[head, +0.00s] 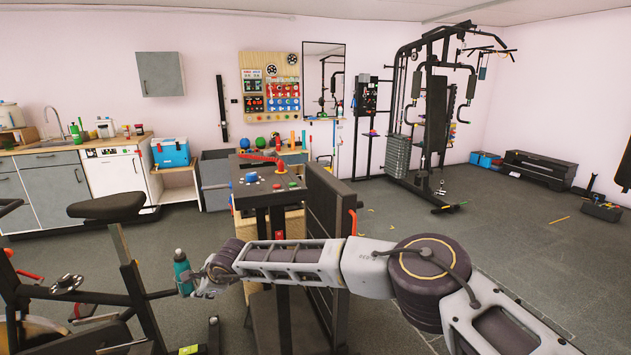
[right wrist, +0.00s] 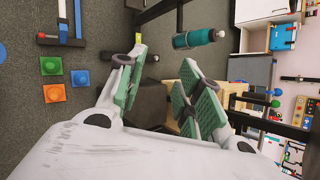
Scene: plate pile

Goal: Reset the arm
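My right arm crosses the head view from the lower right toward the left. Its gripper (head: 200,278) is at the far end, partly hidden by the wrist. In the right wrist view the gripper (right wrist: 163,58) shows green-padded fingers spread apart with nothing gripped between them. My left gripper is not in view.
An exercise bike with a black seat (head: 107,206) stands at the left. A dark stand with coloured knobs (head: 262,185) is behind my forearm. Orange, green and blue pieces (right wrist: 53,80) show in the right wrist view. Open floor (head: 520,250) lies to the right.

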